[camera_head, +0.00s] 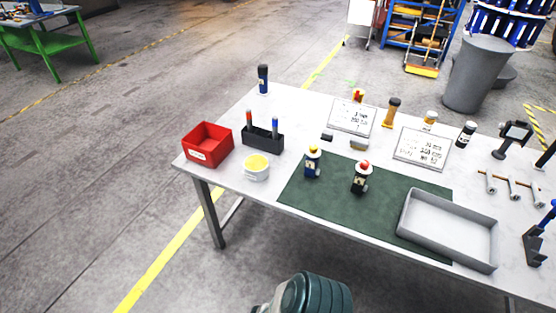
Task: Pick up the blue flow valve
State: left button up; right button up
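The blue flow valve (313,168) appears to be the small upright piece with a dark blue body, a pale label and a yellow top. It stands near the back left of the dark green mat (310,196) on the table. A similar dark valve (361,181) with a red and white top stands on the mat to its right. Neither gripper shows in the head view. Part of my own arm shows at the bottom edge, apart from the table.
A grey tray (412,232) lies across the mat's right end. A red bin (208,158), a white tub with yellow contents (257,172) and a black marker holder (263,142) stand left. Signs, bottles and metal fittings (512,188) occupy the back and right. The mat's front left is clear.

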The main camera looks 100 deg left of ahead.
aim_at(311, 169)
jog(key=u, duration=3)
